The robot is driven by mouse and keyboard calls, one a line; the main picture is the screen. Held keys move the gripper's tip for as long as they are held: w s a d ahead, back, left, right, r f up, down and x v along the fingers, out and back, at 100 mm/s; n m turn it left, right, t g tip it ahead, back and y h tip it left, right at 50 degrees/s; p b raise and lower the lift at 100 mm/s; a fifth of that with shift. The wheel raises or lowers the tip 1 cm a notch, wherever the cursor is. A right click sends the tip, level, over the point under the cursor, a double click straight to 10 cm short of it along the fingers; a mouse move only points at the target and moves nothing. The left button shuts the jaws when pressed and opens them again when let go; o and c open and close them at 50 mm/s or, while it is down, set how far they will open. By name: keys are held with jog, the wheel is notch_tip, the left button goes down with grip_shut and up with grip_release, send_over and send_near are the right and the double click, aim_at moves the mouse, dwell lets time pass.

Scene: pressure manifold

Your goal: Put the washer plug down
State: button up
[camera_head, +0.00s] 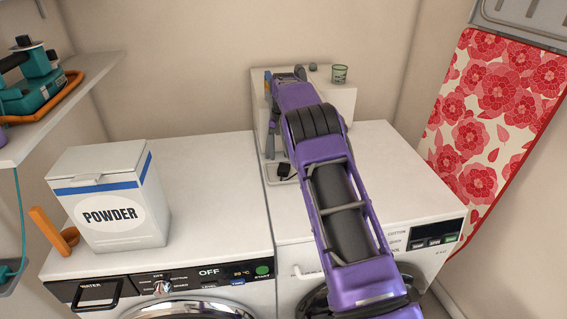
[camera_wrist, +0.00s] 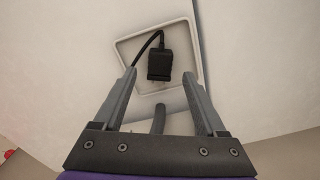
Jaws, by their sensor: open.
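The washer plug (camera_head: 284,169) is a small black plug. It lies in a shallow white tray (camera_head: 277,181) on top of the machines, near the gap between them. In the wrist view the plug (camera_wrist: 159,66) lies inside the tray's raised rim (camera_wrist: 192,40), with its black cord curving off to the left and its prongs pointing toward my gripper. My gripper (camera_wrist: 159,77) is open and empty. Its two fingers are spread to either side, with the plug between and slightly beyond the tips, apart from both. In the head view my arm hides most of the gripper.
A white powder box (camera_head: 112,205) and an orange scoop (camera_head: 55,232) stand on the left machine (camera_head: 210,170). A white block (camera_head: 335,100) with a small cup (camera_head: 339,74) stands at the back. A floral ironing board (camera_head: 490,125) leans at the right. The left machine's middle top is clear.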

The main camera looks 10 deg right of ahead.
aim_at(283, 167)
notch_tip(283, 167, up, 8)
jog(key=shift+p, duration=0.35)
